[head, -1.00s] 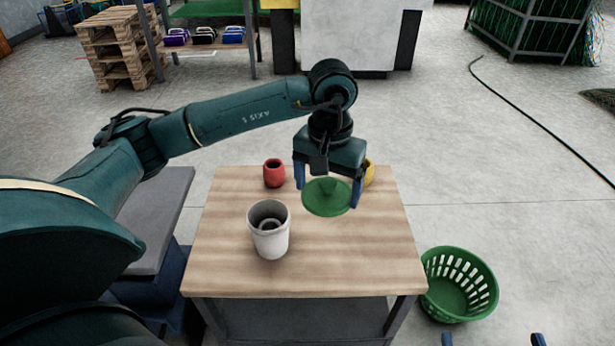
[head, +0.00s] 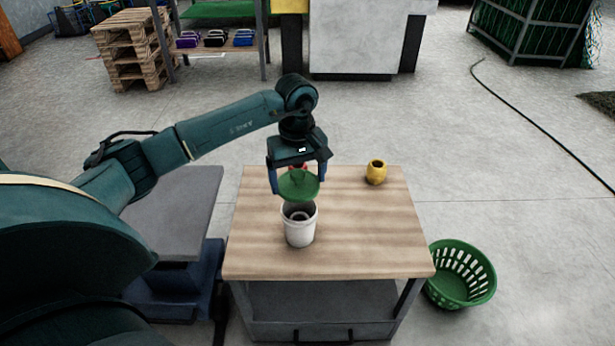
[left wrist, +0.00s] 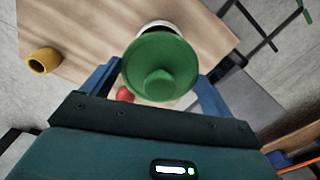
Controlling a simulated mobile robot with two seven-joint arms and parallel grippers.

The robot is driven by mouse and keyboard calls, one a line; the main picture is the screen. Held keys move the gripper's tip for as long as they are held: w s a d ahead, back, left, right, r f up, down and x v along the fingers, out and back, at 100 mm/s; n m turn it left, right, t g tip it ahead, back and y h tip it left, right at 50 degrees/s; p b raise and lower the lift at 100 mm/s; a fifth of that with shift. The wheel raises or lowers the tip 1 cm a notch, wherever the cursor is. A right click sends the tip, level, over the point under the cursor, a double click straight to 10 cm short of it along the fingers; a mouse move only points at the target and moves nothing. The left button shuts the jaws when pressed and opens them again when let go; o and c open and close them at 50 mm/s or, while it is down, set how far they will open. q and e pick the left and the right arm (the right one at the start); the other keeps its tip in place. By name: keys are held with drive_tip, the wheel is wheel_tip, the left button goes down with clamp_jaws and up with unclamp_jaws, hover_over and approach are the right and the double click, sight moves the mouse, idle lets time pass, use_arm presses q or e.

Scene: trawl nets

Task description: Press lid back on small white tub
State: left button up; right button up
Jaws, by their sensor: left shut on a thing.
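The small white tub (head: 299,231) stands upright and open on the wooden table, with a dark ring-like shape visible inside. My left gripper (head: 299,186) is shut on the green lid (head: 298,187), holding it by its edges. In the head view the lid is above and just behind the tub's mouth, slightly tilted, and appears apart from the rim. In the left wrist view the green lid (left wrist: 160,66) with its knob sits between the blue fingers and covers most of the white tub (left wrist: 157,27). My right gripper is not in view.
A yellow pot (head: 376,172) stands at the table's back right. A red cup (left wrist: 124,94) is mostly hidden behind the gripper in the head view. The wooden table (head: 370,235) is clear on its right. A green basket (head: 460,275) is on the floor.

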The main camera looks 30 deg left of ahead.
use_arm(q)
drive_tip(key=shift+f+b, duration=1.5)
drive_tip(key=shift+f, duration=0.75)
drive_tip(key=shift+f+b, duration=0.5)
drive_tip(key=shift+f, duration=0.35)
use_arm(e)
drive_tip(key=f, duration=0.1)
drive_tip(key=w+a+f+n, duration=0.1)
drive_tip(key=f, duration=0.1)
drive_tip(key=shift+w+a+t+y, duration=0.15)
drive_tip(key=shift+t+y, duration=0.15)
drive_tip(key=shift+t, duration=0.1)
use_arm(q)
drive_tip(key=shift+f+b, duration=0.2)
drive_tip(key=shift+b, duration=0.15)
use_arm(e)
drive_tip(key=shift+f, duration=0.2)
use_arm(q)
drive_tip(key=o, duration=0.8)
drive_tip(key=shift+c, duration=0.2)
